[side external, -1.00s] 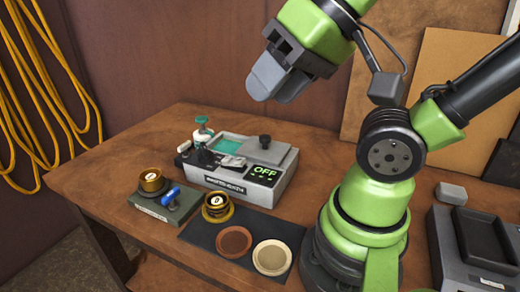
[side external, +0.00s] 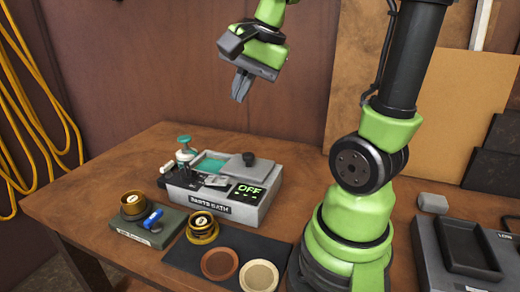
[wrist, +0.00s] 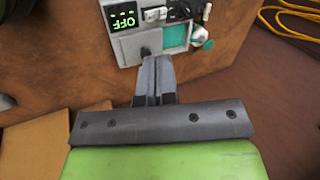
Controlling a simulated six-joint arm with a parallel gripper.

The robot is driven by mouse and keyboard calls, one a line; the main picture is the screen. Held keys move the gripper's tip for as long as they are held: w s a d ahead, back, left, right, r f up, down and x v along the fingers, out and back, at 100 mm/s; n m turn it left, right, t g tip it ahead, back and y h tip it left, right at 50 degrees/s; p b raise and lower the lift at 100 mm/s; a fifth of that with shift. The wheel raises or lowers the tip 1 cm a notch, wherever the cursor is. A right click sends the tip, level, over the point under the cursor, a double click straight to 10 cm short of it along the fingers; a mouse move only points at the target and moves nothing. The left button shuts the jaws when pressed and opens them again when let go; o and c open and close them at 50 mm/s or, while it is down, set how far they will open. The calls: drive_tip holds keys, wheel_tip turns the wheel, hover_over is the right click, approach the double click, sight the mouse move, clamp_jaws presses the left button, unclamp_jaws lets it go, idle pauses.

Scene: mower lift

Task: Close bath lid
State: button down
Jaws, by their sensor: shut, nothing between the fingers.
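The grey parts bath (side external: 218,200) stands on the wooden bench, with a lit OFF display (side external: 248,190) on its right front. Its grey lid (side external: 246,170) with a black knob (side external: 249,158) sits over the right part of the top. Teal liquid (side external: 209,163) shows uncovered at the left. In the wrist view the bath (wrist: 127,46) is at the top, with the teal opening (wrist: 174,37) right of the display. My gripper (side external: 239,100) is shut and empty, above and behind the bath in the side view. In the wrist view my gripper's fingertips (wrist: 155,60) overlap the near bath edge.
A green-capped bottle (side external: 184,152) stands at the bath's left. A brass cup (side external: 134,204) and blue-handled tool (side external: 152,218) sit on a green block. Another brass cup (side external: 202,227) and two round dishes (side external: 220,263) lie on a dark mat. A grey tray (side external: 470,248) is at right.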

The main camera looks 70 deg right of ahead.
drive_tip(key=s+d+f+m+g+y, duration=0.1)
drive_tip(key=s+d+f+m, duration=0.1)
drive_tip(key=d+f+m, duration=0.45)
drive_tip(key=s+d+f+m, duration=0.25)
drive_tip(key=d+m, duration=0.55)
drive_tip(key=d, duration=0.4)
approach(254, 165)
drive_tip(key=s+f, duration=0.1)
drive_tip(key=s+d+f, duration=0.1)
drive_tip(key=shift+s+d+f, duration=0.15)
drive_tip(key=shift+s+f, duration=0.1)
drive_tip(key=shift+f, duration=0.1)
drive_tip(key=w, duration=0.1)
drive_tip(key=w+a+f, duration=0.1)
drive_tip(key=shift+w+a, duration=0.2)
drive_tip(key=shift+w, duration=0.2)
drive_tip(key=shift+w+a+f, duration=0.1)
drive_tip(key=shift+w+a, duration=0.1)
drive_tip(key=shift+w, duration=0.3)
